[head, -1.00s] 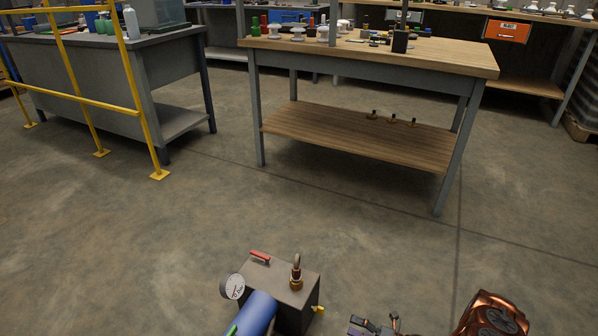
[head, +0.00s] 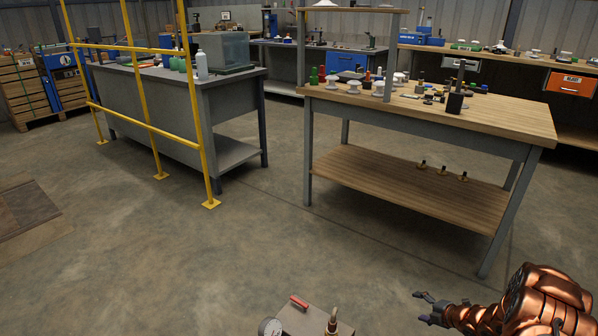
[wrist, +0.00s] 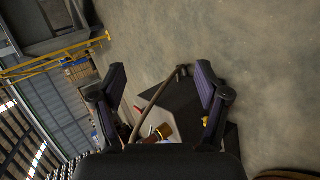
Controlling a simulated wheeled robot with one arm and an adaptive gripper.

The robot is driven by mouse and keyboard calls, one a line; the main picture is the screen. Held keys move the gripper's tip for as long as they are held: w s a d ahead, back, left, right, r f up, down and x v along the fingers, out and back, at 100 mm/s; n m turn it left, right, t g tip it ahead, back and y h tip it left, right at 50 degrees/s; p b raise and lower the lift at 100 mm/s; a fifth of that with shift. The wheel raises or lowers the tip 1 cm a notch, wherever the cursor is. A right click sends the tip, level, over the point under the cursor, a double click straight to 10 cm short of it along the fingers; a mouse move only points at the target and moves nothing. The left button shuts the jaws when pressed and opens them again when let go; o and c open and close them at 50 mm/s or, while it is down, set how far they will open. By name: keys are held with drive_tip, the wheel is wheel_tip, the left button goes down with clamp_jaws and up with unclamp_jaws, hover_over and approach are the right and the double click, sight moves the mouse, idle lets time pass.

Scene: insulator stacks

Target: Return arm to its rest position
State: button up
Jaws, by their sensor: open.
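My gripper (head: 430,307) is at the lower right of the head view, at the end of my copper-coloured arm. It is held over bare floor, to the right of a grey box with a gauge. In the wrist view my gripper (wrist: 160,98) shows its two dark fingers spread wide apart with nothing held between them. The grey box (wrist: 183,110) with its brass fitting lies beyond the fingers in that view, apart from them.
A wooden workbench (head: 420,129) with insulators and a lower shelf stands ahead. A yellow railing (head: 150,121) and a grey table (head: 225,95) stand to the left. The grey box (head: 312,318) with a red handle is at the bottom edge. The floor (head: 250,255) between is clear.

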drive_tip(key=w+d+r+m+g+h+p, duration=0.1)
drive_tip(key=d+r+m+h+p, duration=0.2)
drive_tip(key=r, duration=0.9)
drive_tip(key=w+d+r+m+g+h+p, duration=0.1)
drive_tip(key=w+r+m+h+p, duration=0.3)
drive_tip(key=r, duration=0.8)
drive_tip(key=s+a+r+m+g+h+p, duration=0.1)
drive_tip(key=s+a+r+m+p, duration=0.25)
drive_tip(key=r, duration=0.55)
drive_tip(key=s+r+m+g+h+p, duration=0.15)
drive_tip(key=s+r+p, duration=0.25)
drive_tip(key=s+r, duration=0.45)
drive_tip(key=s+a+r+m+g+y+p, duration=0.1)
drive_tip(key=s+a+r+m+g+p, duration=0.1)
drive_tip(key=s+a+r, duration=0.6)
drive_tip(key=s+a+r+m+g+y+p, duration=0.2)
drive_tip(key=s+a+r+m+p, duration=0.3)
drive_tip(key=s, duration=1.2)
drive_tip(key=s+a+r+m+g+y+p, duration=0.1)
drive_tip(key=s+a+r+m+g+p, duration=0.2)
drive_tip(key=s+a+r+p, duration=0.4)
drive_tip(key=s+a+r+m, duration=0.1)
drive_tip(key=s+a+r, duration=0.2)
drive_tip(key=s+r, duration=0.3)
drive_tip(key=shift+a, duration=0.35)
